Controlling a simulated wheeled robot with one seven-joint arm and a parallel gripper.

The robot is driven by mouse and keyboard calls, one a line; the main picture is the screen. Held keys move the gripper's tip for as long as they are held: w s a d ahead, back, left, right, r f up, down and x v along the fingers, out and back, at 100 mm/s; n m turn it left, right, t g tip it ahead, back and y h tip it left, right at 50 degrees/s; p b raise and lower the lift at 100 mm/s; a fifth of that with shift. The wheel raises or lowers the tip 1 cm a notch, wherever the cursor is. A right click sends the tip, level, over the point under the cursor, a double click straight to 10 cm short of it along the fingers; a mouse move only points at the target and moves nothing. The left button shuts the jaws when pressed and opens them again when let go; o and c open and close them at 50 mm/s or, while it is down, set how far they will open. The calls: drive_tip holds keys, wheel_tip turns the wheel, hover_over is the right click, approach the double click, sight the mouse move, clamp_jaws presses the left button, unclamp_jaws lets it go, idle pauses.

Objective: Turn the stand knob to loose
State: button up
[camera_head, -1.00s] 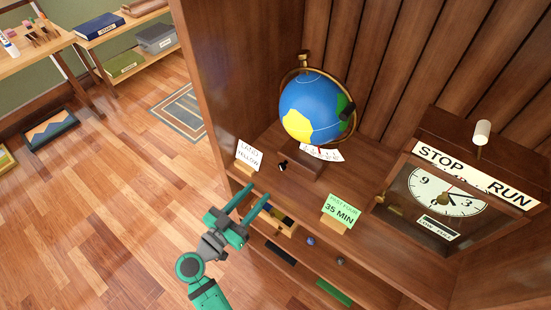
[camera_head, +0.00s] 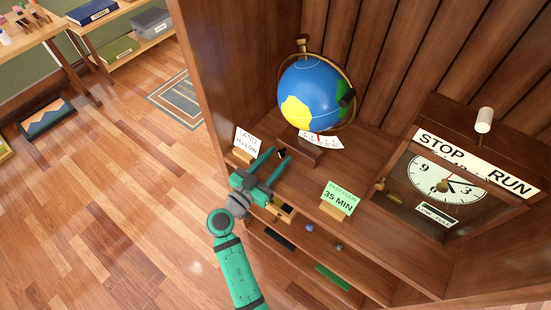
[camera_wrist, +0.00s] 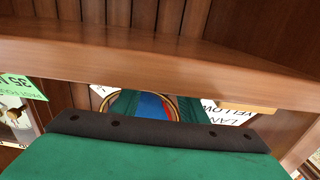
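The globe (camera_head: 311,93) sits in a brass ring on a wooden stand (camera_head: 298,150) on the cabinet shelf. A small black knob (camera_head: 282,152) shows at the stand's left end, partly covered by my fingers. My gripper (camera_head: 278,156) is open, its two green fingertips close to the knob, one on either side in the head view; contact cannot be told. In the wrist view the fingers stand apart with the globe (camera_wrist: 150,106) seen between them, behind the wooden shelf edge (camera_wrist: 150,65). The knob is not visible there. The white scale card (camera_head: 320,140) has a red pointer.
A "LAND YELLOW" card (camera_head: 246,141) stands left of my gripper, and a green "35 MIN" card (camera_head: 341,197) to the right. The clock box (camera_head: 447,185) is at the right.

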clamp_jaws()
drive_tip(key=shift+w+n, duration=0.1)
drive_tip(key=shift+n, duration=2.2)
unclamp_jaws()
drive_tip(key=v, duration=1)
drive_tip(key=shift+s+a, duration=0.15)
drive_tip(key=shift+s, duration=0.2)
